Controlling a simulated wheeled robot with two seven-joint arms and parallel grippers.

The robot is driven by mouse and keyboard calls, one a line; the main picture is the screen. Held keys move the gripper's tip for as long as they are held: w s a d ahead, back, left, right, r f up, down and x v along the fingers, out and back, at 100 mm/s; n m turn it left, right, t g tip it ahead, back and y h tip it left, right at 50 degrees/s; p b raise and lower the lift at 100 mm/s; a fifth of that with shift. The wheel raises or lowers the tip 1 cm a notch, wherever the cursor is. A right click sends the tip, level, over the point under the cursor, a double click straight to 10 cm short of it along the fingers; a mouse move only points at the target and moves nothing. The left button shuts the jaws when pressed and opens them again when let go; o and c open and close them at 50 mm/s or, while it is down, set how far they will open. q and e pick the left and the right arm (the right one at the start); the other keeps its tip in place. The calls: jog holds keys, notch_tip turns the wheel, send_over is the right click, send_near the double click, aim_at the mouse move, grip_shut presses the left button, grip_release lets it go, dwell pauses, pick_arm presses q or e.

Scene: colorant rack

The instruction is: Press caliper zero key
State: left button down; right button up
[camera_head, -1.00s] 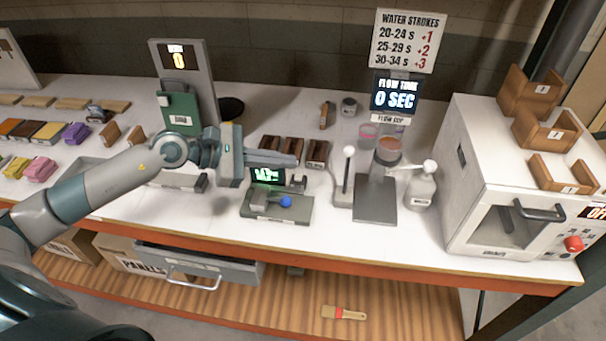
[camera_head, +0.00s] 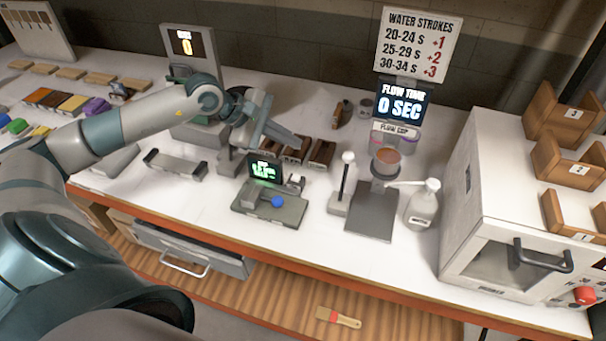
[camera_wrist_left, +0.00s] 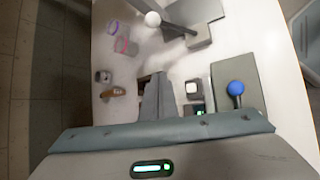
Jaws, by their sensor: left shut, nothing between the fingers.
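The caliper station has a grey base plate (camera_head: 290,214), a small screen with green digits (camera_head: 265,170) and a blue ball knob (camera_head: 278,202). A small block with a pale top (camera_head: 295,181) stands beside the screen. It shows as a white square key (camera_wrist_left: 193,90) in the left wrist view, near the blue knob (camera_wrist_left: 236,88). I cannot read which part is the zero key. My left gripper (camera_head: 303,143) is shut and empty, above and behind the station. Its fingers (camera_wrist_left: 158,98) are apart from the white key. My right gripper is out of view.
Brown holders (camera_head: 320,153) sit behind the station, close under my left gripper. A pump lever (camera_head: 344,180), flow cup stand (camera_head: 372,215) and white bottle (camera_head: 422,204) stand to the right. A white machine (camera_head: 500,205) fills the far right.

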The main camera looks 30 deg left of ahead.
pick_arm(q)
jog(key=b, duration=0.3)
send_over(296, 178)
jog(key=a, duration=0.1)
jog(key=f, duration=0.7)
jog(key=shift+s+a+f, duration=0.1)
jog(key=shift+s+f, duration=0.15)
jog(key=shift+f, duration=0.1)
jog(key=shift+f+b, duration=0.35)
jog(key=shift+f, duration=0.2)
dwell(0.4)
dwell(1.0)
jog(key=shift+f+b, duration=0.4)
jog(key=shift+b, duration=0.35)
dwell(0.3)
